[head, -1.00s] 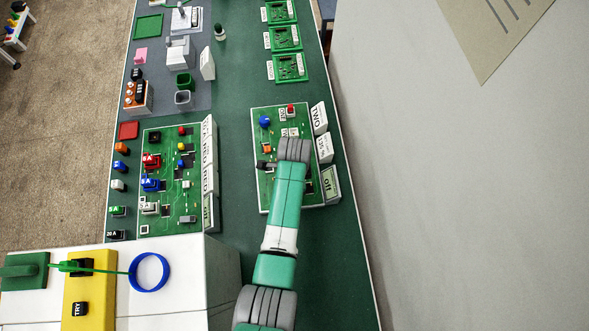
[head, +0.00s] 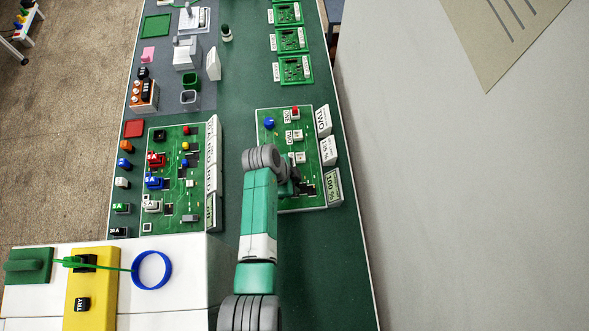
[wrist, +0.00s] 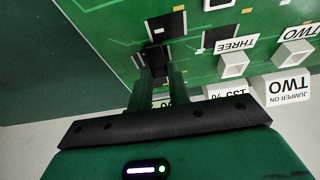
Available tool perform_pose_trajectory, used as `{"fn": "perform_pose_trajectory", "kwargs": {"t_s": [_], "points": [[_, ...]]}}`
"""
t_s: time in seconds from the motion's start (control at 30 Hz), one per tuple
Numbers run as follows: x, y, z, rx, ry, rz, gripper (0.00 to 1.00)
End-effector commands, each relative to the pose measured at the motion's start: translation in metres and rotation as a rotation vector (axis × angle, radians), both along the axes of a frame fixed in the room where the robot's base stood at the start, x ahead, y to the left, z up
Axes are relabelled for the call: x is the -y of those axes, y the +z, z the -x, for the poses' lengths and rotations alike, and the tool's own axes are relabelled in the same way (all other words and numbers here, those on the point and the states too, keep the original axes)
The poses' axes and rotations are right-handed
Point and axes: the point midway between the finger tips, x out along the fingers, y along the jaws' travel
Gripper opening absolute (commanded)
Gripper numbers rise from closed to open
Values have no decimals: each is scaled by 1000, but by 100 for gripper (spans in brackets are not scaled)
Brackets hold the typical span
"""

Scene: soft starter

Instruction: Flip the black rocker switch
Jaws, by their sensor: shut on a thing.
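The black rocker switch (wrist: 153,59) shows in the wrist view as a small dark block on the green circuit board, at the tips of my fingers. My gripper (wrist: 157,72) reaches down to it with its two fingers close together, shut on it. The fingers hide part of the switch, so its tilt cannot be told. In the head view my gripper (head: 297,187) is over the lower part of the right-hand board (head: 276,206). A sign (head: 333,187) beside the board's lower right corner reads 100 %.
White sockets stand on the same board, one beside a THREE label (wrist: 236,43). White sign blocks (head: 323,121) line its right edge. A second board (head: 150,190) with coloured parts lies to the left. A white-topped stand (head: 40,303) fills the lower left.

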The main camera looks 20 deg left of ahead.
Motion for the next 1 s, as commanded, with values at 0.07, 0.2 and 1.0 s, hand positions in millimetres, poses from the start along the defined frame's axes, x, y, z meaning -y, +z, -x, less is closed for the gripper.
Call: {"fn": "perform_pose_trajectory", "kwargs": {"t_s": [0.07, 0.2, 1.0], "points": [[0, 0, 0, 0, 0, 0, 24], [0, 0, 0, 0, 0, 0, 40], [-24, 73, 14, -1, 0, -1, 40]]}}
